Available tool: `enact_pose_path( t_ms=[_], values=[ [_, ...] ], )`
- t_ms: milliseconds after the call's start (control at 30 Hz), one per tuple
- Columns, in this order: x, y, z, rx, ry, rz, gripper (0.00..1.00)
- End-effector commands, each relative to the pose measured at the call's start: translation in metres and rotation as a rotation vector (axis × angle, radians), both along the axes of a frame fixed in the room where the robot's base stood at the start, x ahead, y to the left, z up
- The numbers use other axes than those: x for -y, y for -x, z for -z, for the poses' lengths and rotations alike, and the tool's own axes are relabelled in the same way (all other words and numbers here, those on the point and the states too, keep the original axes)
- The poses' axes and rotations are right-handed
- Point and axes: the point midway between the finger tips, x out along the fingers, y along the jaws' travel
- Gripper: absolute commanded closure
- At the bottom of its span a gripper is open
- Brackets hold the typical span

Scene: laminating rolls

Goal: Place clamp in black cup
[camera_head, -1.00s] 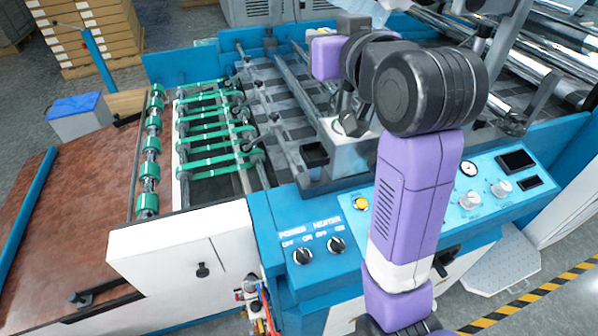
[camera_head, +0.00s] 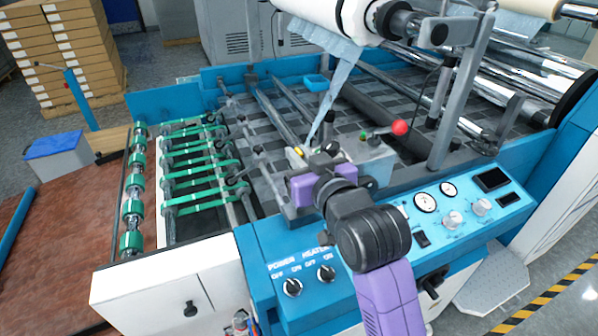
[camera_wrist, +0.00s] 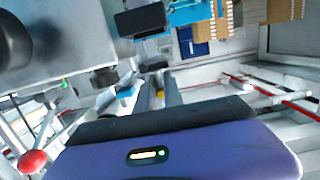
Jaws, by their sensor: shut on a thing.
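My gripper (camera_head: 306,160) hangs above the machine bed beside a grey box. It is shut on the clamp (camera_head: 299,151), of which only a small yellow part shows at the fingers. In the wrist view the fingers of my gripper (camera_wrist: 161,84) are seen end-on, with a bit of yellow of the clamp (camera_wrist: 160,93) between them. A dark boxy thing (camera_wrist: 140,20) lies past the fingers in the wrist view; it may be the black cup, but I cannot tell. In the head view my gripper and wrist seem to hide the cup.
A red knob (camera_head: 400,127) stands on a lever right of my gripper. The grey box (camera_head: 372,157) is close beside my wrist. An upright post (camera_head: 458,90) and rollers (camera_head: 540,95) block the right. Green-banded rollers (camera_head: 200,165) are at left.

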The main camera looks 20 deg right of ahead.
Motion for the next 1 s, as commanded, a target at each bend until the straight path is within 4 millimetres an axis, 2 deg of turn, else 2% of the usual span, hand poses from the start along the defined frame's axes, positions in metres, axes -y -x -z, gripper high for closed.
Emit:
enact_pose_path(
  t_ms=[200, 300, 733, 767, 800, 1000],
  values=[
    [0.0, 0.001, 0.032, -0.006, 0.001, 0.0, 1.0],
    [0.0, 0.001, 0.04, -0.003, 0.001, 0.0, 1.0],
    [0.0, 0.0, 0.046, -0.001, 0.0, 0.0, 1.0],
    [0.0, 0.0, 0.046, -0.002, 0.0, 0.0, 0.85],
    [0.0, 0.0, 0.045, -0.002, 0.0, 0.0, 0.79],
    [0.0, 0.0, 0.045, -0.002, 0.0, 0.0, 0.79]
  ],
)
